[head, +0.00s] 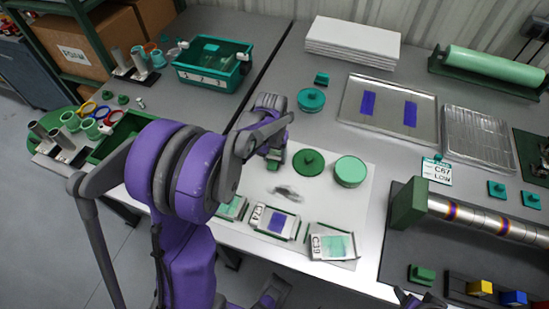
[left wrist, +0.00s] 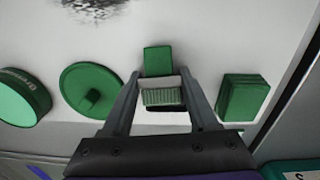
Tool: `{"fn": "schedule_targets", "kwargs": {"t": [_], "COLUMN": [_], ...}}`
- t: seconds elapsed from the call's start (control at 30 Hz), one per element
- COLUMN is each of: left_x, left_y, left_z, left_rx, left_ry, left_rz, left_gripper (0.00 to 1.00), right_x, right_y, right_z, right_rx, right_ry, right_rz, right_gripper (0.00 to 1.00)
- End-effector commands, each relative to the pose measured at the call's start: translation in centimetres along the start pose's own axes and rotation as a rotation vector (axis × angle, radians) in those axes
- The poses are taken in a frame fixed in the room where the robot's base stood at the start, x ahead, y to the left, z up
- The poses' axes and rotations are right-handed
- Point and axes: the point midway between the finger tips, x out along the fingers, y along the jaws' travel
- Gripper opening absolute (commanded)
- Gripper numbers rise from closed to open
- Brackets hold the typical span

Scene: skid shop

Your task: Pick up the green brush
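The green brush (left wrist: 158,61) is between the fingertips of my left gripper (left wrist: 160,82) in the left wrist view. It has a green block, a white band and pale bristles nearer my wrist. The fingers lie close along both sides of the white band; I cannot tell whether they press on it. In the head view my left gripper (head: 274,150) points down over the white mat (head: 262,182), largely hiding the brush. My right gripper (head: 416,299) barely shows at the bottom edge, its tips apart.
A green knobbed lid (head: 308,162) and a round green tin (head: 350,171) stand right of my left gripper. A green block (left wrist: 243,97) is close by in the wrist view. Labelled frames (head: 331,243) line the mat's front. A teal crate (head: 213,64) stands behind.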

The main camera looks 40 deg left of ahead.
Motion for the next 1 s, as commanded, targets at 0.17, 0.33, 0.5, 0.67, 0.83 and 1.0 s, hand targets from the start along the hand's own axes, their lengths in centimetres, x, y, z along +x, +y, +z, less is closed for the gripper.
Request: {"fn": "schedule_targets", "kwargs": {"t": [0.17,0.33,0.5,0.67,0.83,1.0], "left_x": [0.0,0.0,-0.5,-3.0,-6.6,-9.1], "left_y": [0.0,0.0,0.0,0.1,0.2,0.3], "left_z": [0.0,0.0,0.0,0.0,0.0,0.0], "left_rx": [0.000,0.000,0.000,0.000,-0.001,-0.001], "left_ry": [0.000,0.000,0.000,0.000,0.000,0.000], "left_rz": [0.000,0.000,0.000,0.000,0.000,0.000], "left_gripper": [0.14,0.05,0.05,0.05,0.05,0.05], "right_x": [0.0,0.0,-0.1,-0.4,-0.8,-1.1], "right_y": [0.0,0.0,0.0,0.0,0.0,0.0], "right_z": [0.0,0.0,0.0,-0.2,-0.5,-0.7], "right_rx": [0.000,0.000,0.000,0.000,0.000,0.000], "right_ry": [0.000,0.000,0.000,0.001,0.003,0.004], "right_rz": [0.000,0.000,0.000,0.000,0.000,0.000], "right_gripper": [0.69,0.69,0.69,0.69,0.69,0.69]}}
